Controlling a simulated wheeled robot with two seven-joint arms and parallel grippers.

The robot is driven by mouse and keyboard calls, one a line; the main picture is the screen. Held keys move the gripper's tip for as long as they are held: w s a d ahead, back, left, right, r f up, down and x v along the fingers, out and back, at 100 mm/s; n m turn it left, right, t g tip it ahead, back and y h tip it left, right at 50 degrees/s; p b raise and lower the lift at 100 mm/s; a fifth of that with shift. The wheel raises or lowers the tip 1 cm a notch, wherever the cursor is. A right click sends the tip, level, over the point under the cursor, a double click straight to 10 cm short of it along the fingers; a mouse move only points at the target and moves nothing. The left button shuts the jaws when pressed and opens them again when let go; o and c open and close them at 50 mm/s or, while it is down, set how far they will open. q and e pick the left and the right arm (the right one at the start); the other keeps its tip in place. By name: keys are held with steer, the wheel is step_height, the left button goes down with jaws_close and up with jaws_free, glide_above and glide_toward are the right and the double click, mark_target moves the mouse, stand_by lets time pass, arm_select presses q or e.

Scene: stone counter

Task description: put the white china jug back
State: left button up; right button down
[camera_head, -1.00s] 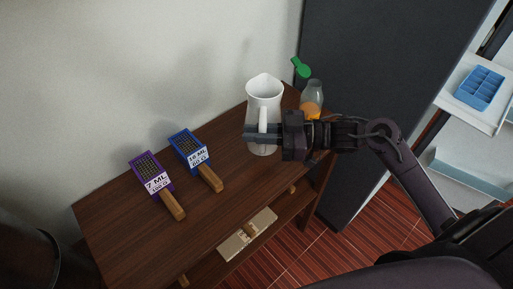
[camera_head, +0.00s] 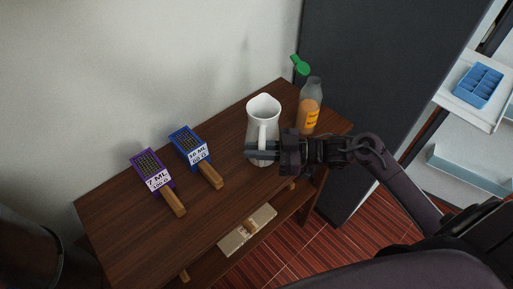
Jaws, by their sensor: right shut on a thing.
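The white china jug (camera_head: 263,112) is upright at the right part of the dark wooden table (camera_head: 120,218), its open top facing up and its handle toward me. My right gripper (camera_head: 262,149) comes in from the right and is shut on the jug at its handle side, low on the body. The gripper covers part of the jug's lower half. I cannot tell whether the jug's base touches the table top. My left gripper is not in view.
A bottle with an orange label (camera_head: 309,115) stands close right of the jug, a green-topped item (camera_head: 300,66) behind it. A blue grater (camera_head: 190,148) and a purple grater (camera_head: 151,172) with wooden handles lie left. A dark cabinet (camera_head: 375,90) borders the right. Bare table lies between.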

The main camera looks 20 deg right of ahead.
steer(key=c, duration=1.5)
jaws_free()
steer(key=shift+o, duration=0.2)
steer(key=shift+s+d, duration=0.1)
steer(key=shift+d, duration=0.2)
steer(key=b+v, duration=0.3)
steer(key=v, duration=0.8)
steer(key=shift+s+d, duration=0.15)
steer(key=shift+r, duration=0.15)
